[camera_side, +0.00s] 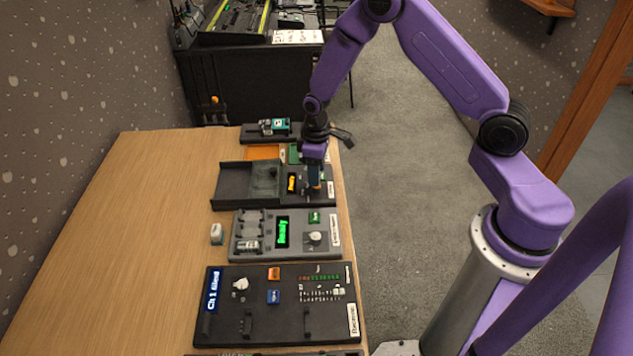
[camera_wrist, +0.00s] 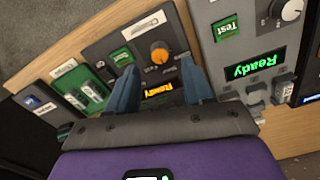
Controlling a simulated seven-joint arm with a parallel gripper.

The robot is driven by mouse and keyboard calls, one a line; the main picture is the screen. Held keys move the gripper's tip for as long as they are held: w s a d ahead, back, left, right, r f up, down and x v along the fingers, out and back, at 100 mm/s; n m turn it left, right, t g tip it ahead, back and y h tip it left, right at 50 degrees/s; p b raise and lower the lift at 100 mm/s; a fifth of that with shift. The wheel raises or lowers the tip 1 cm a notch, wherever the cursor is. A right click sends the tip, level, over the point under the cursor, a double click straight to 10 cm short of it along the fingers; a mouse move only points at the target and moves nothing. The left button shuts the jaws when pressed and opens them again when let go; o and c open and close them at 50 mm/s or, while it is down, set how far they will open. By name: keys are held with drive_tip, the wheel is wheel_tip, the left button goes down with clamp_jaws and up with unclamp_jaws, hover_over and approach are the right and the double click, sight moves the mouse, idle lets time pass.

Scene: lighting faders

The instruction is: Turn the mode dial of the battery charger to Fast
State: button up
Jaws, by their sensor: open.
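My gripper (camera_side: 314,186) is open and empty, over the dark unit's right part. In the wrist view its fingers (camera_wrist: 161,80) appear below and to either side of the orange dial. Contact cannot be told.
A small white object (camera_side: 216,233) stands left of the grey unit. Green and orange items and another dark device (camera_side: 252,133) lie farther back. The table's left side (camera_side: 115,250) is clear.

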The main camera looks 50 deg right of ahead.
drive_tip(key=shift+f, duration=2.3)
drive_tip(key=shift+c, duration=0.3)
clamp_jaws()
